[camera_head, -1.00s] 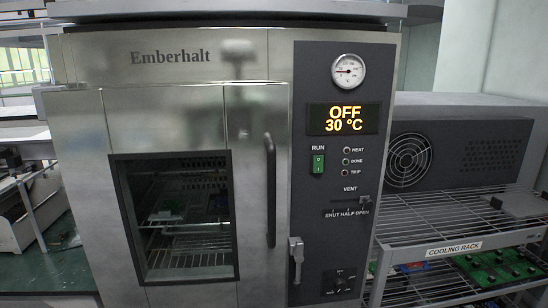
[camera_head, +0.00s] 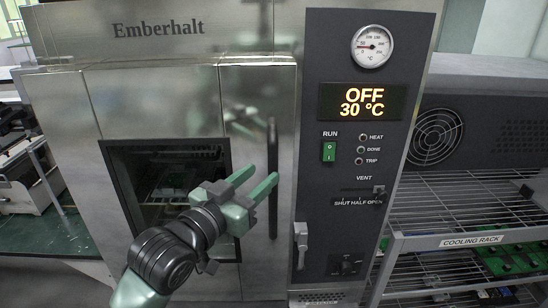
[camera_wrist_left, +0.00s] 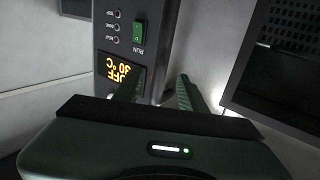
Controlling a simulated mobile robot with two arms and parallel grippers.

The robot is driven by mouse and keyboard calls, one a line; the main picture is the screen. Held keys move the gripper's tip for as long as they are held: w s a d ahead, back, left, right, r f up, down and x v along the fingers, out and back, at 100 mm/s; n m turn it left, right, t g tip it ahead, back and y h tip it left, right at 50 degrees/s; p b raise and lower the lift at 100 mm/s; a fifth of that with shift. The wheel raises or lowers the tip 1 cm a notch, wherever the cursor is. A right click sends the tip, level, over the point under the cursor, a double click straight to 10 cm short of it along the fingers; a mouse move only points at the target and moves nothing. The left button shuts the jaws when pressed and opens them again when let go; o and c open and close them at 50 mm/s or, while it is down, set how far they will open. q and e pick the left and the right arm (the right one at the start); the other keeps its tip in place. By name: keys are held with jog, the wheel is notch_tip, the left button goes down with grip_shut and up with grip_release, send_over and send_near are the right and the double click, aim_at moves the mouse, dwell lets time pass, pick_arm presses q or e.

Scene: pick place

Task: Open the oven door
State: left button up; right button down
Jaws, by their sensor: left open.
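The oven door (camera_head: 105,110) is a steel panel with a dark window and appears closed. Its vertical black handle (camera_head: 272,220) is on the door's right side, partly hidden behind my gripper. My left gripper (camera_head: 262,178) is open, with its green fingers at the handle's middle height. I cannot tell whether they touch or straddle the handle. In the left wrist view, the open fingers (camera_wrist_left: 158,92) point toward the oven front, with the door window (camera_wrist_left: 285,70) at right; I cannot make out the handle there. My right gripper is not in view.
The dark control panel (camera_head: 335,225) is right of the door, with an OFF 30 °C display (camera_head: 362,102) and a silver lever (camera_head: 300,245). A cooling rack (camera_head: 470,240) with green boards stands at right. A green bench (camera_head: 65,240) is at left.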

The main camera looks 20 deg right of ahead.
aim_at(271, 167)
pick_arm(q)
jog(key=p+x, duration=0.1)
jog(key=x, duration=0.4)
jog(key=shift+d+p, duration=0.15)
jog(key=shift+p, duration=0.2)
jog(key=shift+w+d, duration=0.25)
jog(key=shift+w, duration=0.05)
jog(key=shift+c, duration=0.2)
grip_shut()
dwell(0.7)
